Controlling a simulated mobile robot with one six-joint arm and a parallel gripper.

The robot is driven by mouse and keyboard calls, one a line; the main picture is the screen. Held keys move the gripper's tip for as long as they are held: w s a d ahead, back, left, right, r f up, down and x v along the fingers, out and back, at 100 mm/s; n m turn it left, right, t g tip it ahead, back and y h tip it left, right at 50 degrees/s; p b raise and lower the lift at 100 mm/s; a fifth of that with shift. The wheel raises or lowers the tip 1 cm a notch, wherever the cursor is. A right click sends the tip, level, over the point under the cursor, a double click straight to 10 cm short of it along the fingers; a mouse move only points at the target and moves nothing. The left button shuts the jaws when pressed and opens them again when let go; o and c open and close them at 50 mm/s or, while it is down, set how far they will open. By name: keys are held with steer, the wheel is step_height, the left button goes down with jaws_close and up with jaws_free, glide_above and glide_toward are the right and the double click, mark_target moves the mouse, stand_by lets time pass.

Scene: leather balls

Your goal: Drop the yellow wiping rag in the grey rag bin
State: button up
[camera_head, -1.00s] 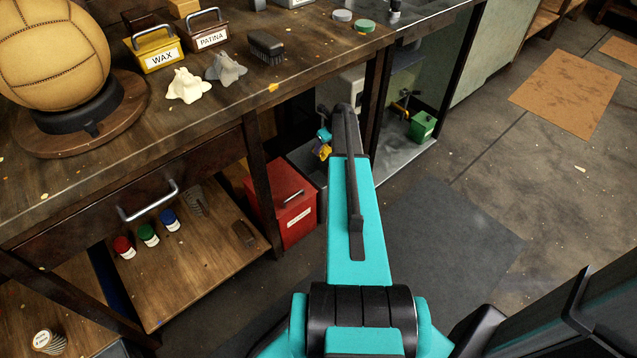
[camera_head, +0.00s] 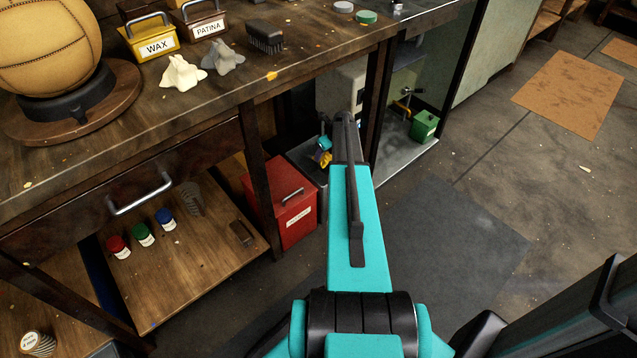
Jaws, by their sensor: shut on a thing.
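The yellow wiping rag (camera_head: 323,159) is a small yellow patch at the end of my arm, under the bench. My gripper (camera_head: 324,147) is small and partly hidden behind my dark forearm. It is shut on the rag. The grey rag bin (camera_head: 302,153) stands on the floor beside the red bin, and the rag shows over its top area. My arm hides part of the bin, and I cannot tell how far above the bin or inside it the rag is.
A red bin (camera_head: 288,213) stands left of the grey one, next to a bench leg (camera_head: 262,190). The bench top (camera_head: 150,130) overhangs behind. A green box (camera_head: 424,125) sits right on a metal shelf. A dark mat (camera_head: 455,235) covers open floor at right.

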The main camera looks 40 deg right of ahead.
steer(key=o, duration=1.1)
steer(key=shift+r, duration=0.15)
steer(key=p+v, duration=0.2)
steer(key=v, duration=1.1)
steer(key=shift+s+r+p, duration=0.2)
steer(key=shift+r+p, duration=0.05)
steer(key=shift+p, duration=0.1)
steer(key=shift+a, duration=0.1)
